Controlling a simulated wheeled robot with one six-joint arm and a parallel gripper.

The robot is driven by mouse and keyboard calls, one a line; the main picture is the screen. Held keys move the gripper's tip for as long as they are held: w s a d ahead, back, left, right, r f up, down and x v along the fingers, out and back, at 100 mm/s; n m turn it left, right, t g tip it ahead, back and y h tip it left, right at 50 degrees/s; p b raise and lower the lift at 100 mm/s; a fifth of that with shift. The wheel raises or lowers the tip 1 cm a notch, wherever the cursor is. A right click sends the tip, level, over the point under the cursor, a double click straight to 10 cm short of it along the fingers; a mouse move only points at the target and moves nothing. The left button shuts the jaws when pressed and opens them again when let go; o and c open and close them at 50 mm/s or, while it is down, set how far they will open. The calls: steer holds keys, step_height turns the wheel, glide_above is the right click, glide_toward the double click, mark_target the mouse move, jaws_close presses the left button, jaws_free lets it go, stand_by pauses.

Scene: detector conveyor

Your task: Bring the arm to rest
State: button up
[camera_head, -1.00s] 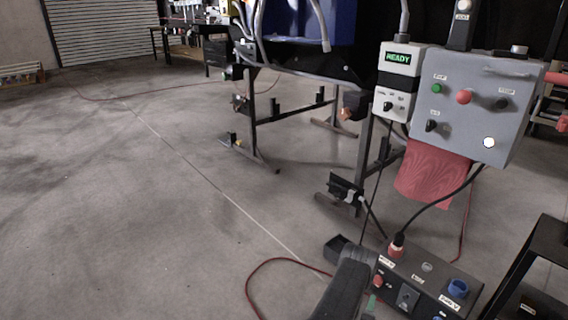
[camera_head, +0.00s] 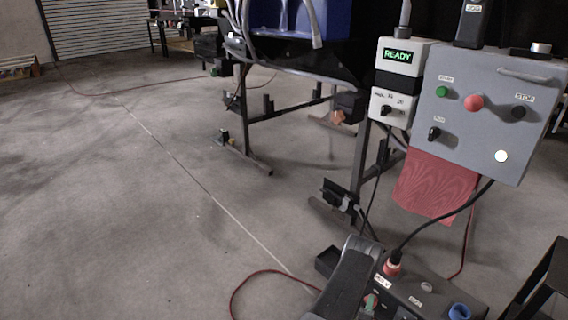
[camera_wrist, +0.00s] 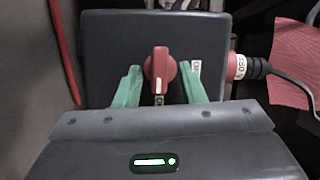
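My gripper (camera_wrist: 160,68) shows two green fingers in the wrist view. They stand apart, one on each side of a red handle (camera_wrist: 160,66) on the dark box (camera_wrist: 102,40). Gaps show between the fingers and the handle; I cannot tell how deep the fingers reach. In the head view my dark arm (camera_head: 345,278) is at the bottom, in front of the floor-level control box (camera_head: 425,272) and covering its left part. My fingertips are mostly hidden there.
A grey control box (camera_head: 465,130) with buttons and a lit white lamp stands at right, beside a READY display (camera_head: 398,56). A red cloth (camera_head: 435,185) hangs below. A black cable (camera_head: 440,222) rises from the low box. A red cable (camera_head: 245,283) lies on the open floor.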

steer(key=shift+w+a+r+n+g, duration=0.15)
steer(key=shift+n+g, duration=0.55)
steer(key=shift+n, duration=0.75)
steer(key=shift+d+r+n+g, duration=0.15)
steer(key=shift+n+g, duration=0.55)
steer(key=shift+n, duration=0.75)
steer(key=shift+a, duration=0.1)
steer(key=shift+a, duration=0.1)
